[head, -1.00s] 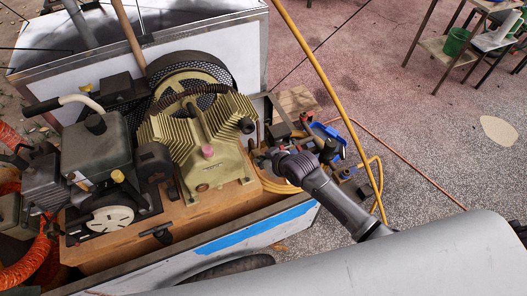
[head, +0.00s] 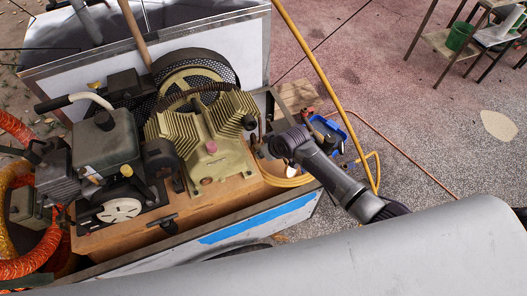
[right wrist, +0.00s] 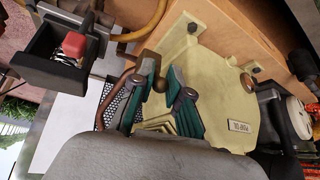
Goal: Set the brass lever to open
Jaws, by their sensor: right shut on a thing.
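The brass lever (right wrist: 149,61) shows in the right wrist view as a small dull brass-brown piece at my fingertips, beside the pale crankcase of the compressor. My right gripper (right wrist: 160,84) has teal-padded fingers and is shut on it. Most of the lever is hidden by the fingers, so its angle cannot be told. In the head view my right wrist (head: 293,142) reaches in from the lower right to the right end of the olive compressor (head: 205,150). It hides the lever there. My left gripper is not in view.
The cart's side wall (head: 255,222) runs below.

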